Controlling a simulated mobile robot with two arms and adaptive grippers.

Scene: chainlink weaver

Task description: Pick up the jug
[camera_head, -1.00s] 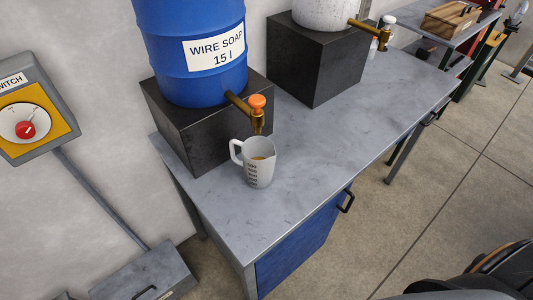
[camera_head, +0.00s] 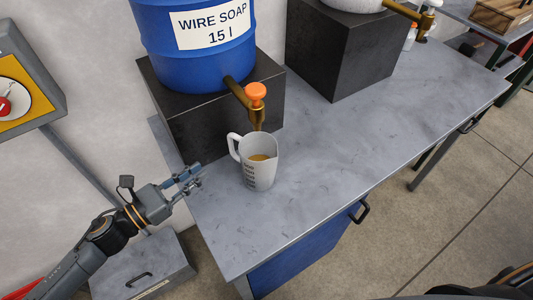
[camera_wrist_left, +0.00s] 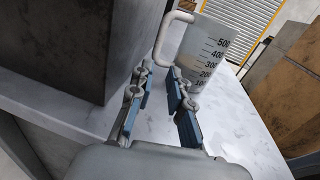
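The jug (camera_head: 259,171) is a white measuring jug with a handle on its left and some brown liquid inside. It stands upright on the grey bench, just below the spigot of the blue barrel. The jug also shows in the left wrist view (camera_wrist_left: 209,50), with its handle and volume marks facing me. My left gripper (camera_head: 190,176) is at the bench's left edge, left of the jug and apart from it. In the wrist view its two blue-padded fingers (camera_wrist_left: 158,98) are spread and empty, with the jug beyond them. My right gripper is not in view.
The blue soap barrel (camera_head: 200,60) stands on a black block (camera_head: 170,110) close behind the jug, its orange-topped tap (camera_head: 256,93) overhanging it. A second black block (camera_head: 340,60) stands farther right. The bench (camera_head: 350,140) is clear right of the jug.

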